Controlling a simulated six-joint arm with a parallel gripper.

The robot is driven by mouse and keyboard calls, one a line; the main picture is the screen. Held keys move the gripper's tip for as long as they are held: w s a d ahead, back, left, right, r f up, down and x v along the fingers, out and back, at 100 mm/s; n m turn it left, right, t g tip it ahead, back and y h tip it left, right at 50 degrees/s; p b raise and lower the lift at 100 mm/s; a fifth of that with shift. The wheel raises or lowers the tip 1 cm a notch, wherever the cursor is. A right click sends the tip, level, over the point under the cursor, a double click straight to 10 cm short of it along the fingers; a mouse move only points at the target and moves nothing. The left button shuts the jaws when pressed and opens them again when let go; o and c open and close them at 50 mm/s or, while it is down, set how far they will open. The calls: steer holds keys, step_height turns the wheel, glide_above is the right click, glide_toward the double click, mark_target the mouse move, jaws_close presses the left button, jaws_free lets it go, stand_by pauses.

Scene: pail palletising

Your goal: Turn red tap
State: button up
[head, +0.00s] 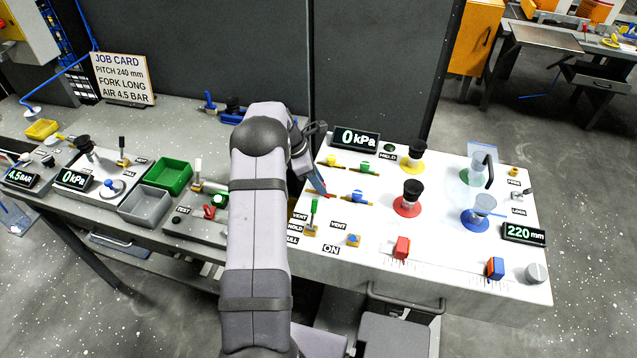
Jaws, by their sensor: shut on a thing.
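The red tap (326,194) is on the white panel, in the left of the two lower taps, with brass pipe showing beside it. Its handle is mostly hidden by my gripper (321,186), which reaches down from the upper left and is shut on it. I cannot make out the handle's exact angle. A blue tap (357,196) is just to its right. A yellow tap (333,161) and a green tap (364,167) are above. The display (356,138) behind them reads 0 kPa.
Black-topped suction cups stand on yellow (412,168) and red (407,209) discs right of the taps. A green-handled lever (313,213) stands close below the red tap. Red (402,247) and blue (495,268) blocks sit near the front edge. A 220 mm display (524,234) is at right.

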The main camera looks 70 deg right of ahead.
steer(key=m+y, duration=0.1)
steer(key=m, duration=0.2)
steer(key=shift+d+f+m+b, duration=0.1)
steer(key=shift+d+m+b, duration=0.05)
steer(key=shift+m+b, duration=0.25)
steer(key=shift+d+m+g+y, duration=0.15)
steer(key=shift+m+y, duration=0.25)
steer(key=shift+m, duration=0.45)
steer(key=shift+a+m+g+y, duration=0.15)
steer(key=shift+m+y, duration=0.25)
steer(key=shift+m, duration=0.45)
steer(key=shift+d+m+b, duration=0.1)
steer(key=shift+m+b, duration=0.2)
steer(key=shift+m, duration=0.2)
steer(key=o, duration=1)
steer(key=shift+o, duration=0.2)
steer(key=shift+r, duration=0.2)
